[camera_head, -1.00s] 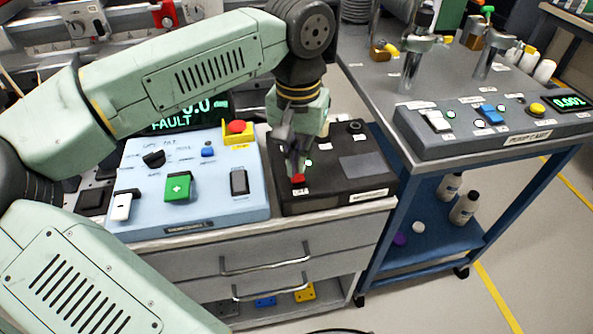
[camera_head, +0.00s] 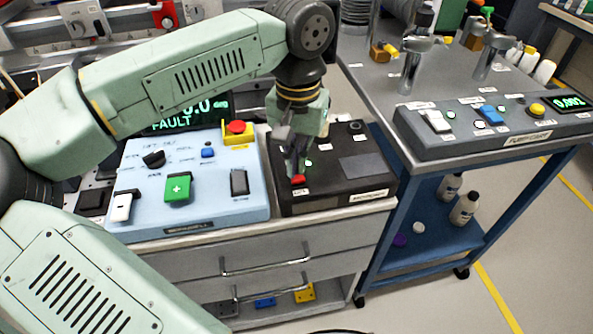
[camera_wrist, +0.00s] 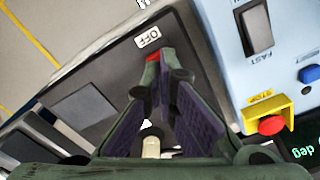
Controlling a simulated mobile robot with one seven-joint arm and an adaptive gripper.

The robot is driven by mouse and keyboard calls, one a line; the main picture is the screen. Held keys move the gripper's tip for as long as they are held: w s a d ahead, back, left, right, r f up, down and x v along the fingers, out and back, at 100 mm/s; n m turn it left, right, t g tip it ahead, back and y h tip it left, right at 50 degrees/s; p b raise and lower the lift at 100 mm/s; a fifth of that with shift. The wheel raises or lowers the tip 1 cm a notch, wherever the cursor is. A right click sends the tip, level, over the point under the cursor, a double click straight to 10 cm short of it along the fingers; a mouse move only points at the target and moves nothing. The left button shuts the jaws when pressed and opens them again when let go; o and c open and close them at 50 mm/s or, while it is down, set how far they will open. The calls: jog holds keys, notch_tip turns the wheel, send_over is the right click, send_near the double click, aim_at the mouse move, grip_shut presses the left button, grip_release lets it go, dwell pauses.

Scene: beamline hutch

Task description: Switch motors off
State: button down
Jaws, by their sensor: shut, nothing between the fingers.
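The dark control box (camera_head: 365,185) stands on the cabinet top, right of the light blue panel. A red button (camera_head: 298,180) sits near its front left edge; it also shows in the wrist view (camera_wrist: 153,56), beside a white OFF label (camera_wrist: 148,39). My gripper (camera_head: 293,170) is shut and empty, pointing down with its fingertips at the red button. In the wrist view the fingertips (camera_wrist: 158,62) partly cover the button. They look in contact with it, but I cannot tell whether it is pressed. A small green light (camera_head: 309,162) shows behind my fingers.
The light blue panel (camera_head: 230,212) holds a red stop button on a yellow base (camera_head: 236,128), a green button (camera_head: 178,188) and switches. A display (camera_head: 183,118) reads FAULT. A blue cart (camera_head: 480,205) with a grey pump panel (camera_head: 480,150) stands at right.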

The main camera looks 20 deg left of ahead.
aim_at(297, 178)
jog(key=shift+f+b, duration=1)
jog(key=shift+f, duration=0.3)
dwell(0.4)
jog(key=shift+r, duration=0.2)
jog(key=shift+r+p, duration=2.45)
jog(key=shift+r, duration=0.95)
jog(key=shift+s+f, duration=0.1)
